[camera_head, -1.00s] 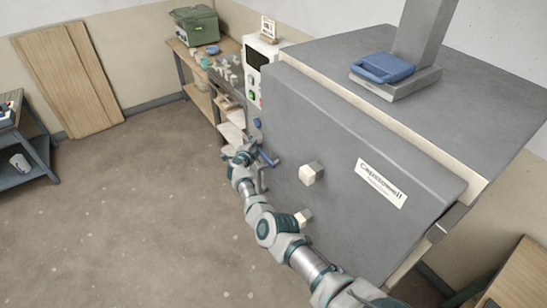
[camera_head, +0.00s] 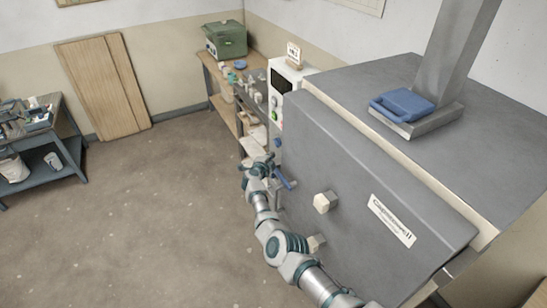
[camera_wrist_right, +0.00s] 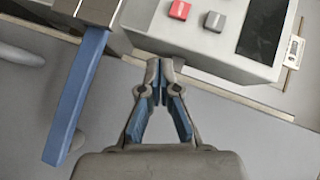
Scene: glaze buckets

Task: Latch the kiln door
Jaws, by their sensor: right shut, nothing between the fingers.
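The kiln door (camera_head: 350,170) is a large grey slab with pale knobs and a name plate, standing against or close to the kiln body (camera_head: 480,130). The blue latch handle (camera_head: 284,178) sticks out at the door's left edge. In the right wrist view the blue handle (camera_wrist_right: 78,95) hangs slanting from a metal block at the left. My right gripper (camera_head: 262,164) is beside the handle in the head view; in the wrist view its fingertips (camera_wrist_right: 159,66) are together, empty and apart from the handle. My left gripper is not in view.
A control box (camera_head: 285,90) with a dark screen and buttons stands left of the kiln; its red button (camera_wrist_right: 180,9) shows close to the fingertips. A blue case (camera_head: 403,103) lies on the kiln top. Shelving (camera_head: 225,90) stands behind.

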